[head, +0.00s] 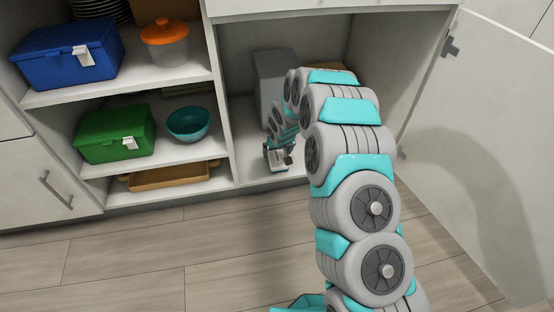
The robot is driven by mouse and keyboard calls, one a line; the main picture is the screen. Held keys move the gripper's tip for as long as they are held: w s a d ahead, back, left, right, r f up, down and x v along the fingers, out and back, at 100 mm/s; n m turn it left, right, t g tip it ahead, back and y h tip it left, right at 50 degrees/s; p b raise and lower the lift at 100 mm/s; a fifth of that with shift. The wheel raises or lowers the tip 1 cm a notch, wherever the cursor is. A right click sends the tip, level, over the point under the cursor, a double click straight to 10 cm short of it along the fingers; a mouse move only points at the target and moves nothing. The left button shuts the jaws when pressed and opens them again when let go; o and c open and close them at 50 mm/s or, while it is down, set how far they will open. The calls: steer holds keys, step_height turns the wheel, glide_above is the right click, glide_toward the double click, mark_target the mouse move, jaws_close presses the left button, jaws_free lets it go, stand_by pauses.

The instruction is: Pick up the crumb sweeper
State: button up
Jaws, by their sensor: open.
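My gripper (279,165) is small in the head view. It points down inside the open cabinet (243,168), close to the cabinet floor at the front left. Its jaws are open. I cannot make out the crumb sweeper; it may be hidden by my gripper or arm. My arm reaches in from the lower right and covers much of the cabinet's inside.
A grey box (268,75) stands behind my gripper, and a brownish thing shows partly behind my arm. The open door (480,150) bounds the right. Left shelves hold a blue box (65,58), a green box (112,135), a teal bowl (188,125) and a wooden tray (170,178).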

mark_target(277, 155)
steer(key=x, duration=0.3)
steer(key=shift+f, duration=0.35)
steer(key=shift+w+f, duration=0.1)
steer(key=shift+w, duration=0.05)
steer(key=shift+c, duration=0.4)
